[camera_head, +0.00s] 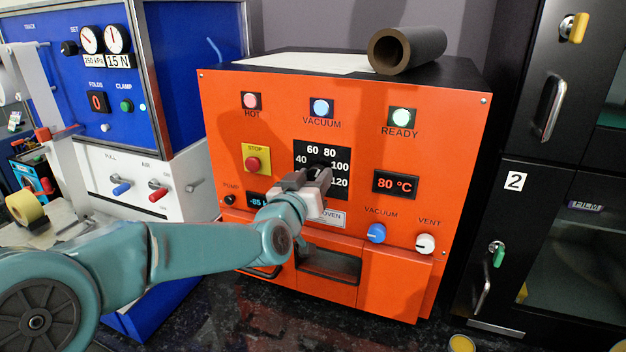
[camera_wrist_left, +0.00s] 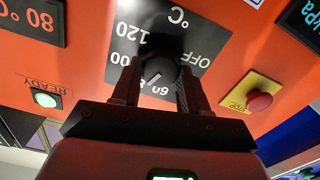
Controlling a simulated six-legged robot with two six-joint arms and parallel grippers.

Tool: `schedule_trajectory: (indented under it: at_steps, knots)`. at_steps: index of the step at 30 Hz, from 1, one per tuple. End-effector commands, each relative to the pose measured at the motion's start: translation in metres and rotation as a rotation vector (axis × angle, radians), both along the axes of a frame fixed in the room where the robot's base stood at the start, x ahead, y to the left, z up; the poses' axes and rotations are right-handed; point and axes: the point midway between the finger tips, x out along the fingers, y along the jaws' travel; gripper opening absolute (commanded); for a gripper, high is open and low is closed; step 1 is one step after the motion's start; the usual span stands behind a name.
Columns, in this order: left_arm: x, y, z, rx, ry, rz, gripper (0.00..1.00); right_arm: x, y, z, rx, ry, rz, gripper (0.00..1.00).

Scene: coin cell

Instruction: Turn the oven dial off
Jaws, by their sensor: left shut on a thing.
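The orange oven (camera_head: 290,110) stands in the middle of the head view. Its black dial plate (camera_head: 340,157) carries white numbers such as 60, 80, 100 and 120. My left gripper (camera_head: 322,174) is at this plate, its fingers covering most of the dial in the head view. In the left wrist view, the round black dial (camera_wrist_left: 155,76) sits between the two fingers of my left gripper (camera_wrist_left: 156,82), which is shut on it. A white mark on the dial points toward the 60 and 80 side. The word OFF shows on the plate (camera_wrist_left: 200,61). My right gripper is not in view.
A yellow-backed red stop button (camera_head: 253,165) is left of the dial, and an 80 °C display (camera_head: 396,184) is right. Blue vacuum (camera_head: 376,233) and white vent (camera_head: 425,244) knobs sit below. A dark tube (camera_head: 407,49) lies on top. Black lockers (camera_head: 540,180) stand at right.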

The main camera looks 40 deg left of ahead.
Motion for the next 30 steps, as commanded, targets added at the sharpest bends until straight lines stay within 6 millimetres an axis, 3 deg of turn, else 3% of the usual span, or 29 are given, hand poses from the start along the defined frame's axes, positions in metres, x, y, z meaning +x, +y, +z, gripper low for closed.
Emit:
schedule_trajectory:
  at_steps: [11,30]
  knots:
    - [0.0,0.0,-0.005,-0.206,-0.053,-0.001,0.13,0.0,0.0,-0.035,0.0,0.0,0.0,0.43]
    - [-0.001,0.002,-0.004,-0.798,-0.193,-0.001,0.13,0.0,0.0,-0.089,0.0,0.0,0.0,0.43]
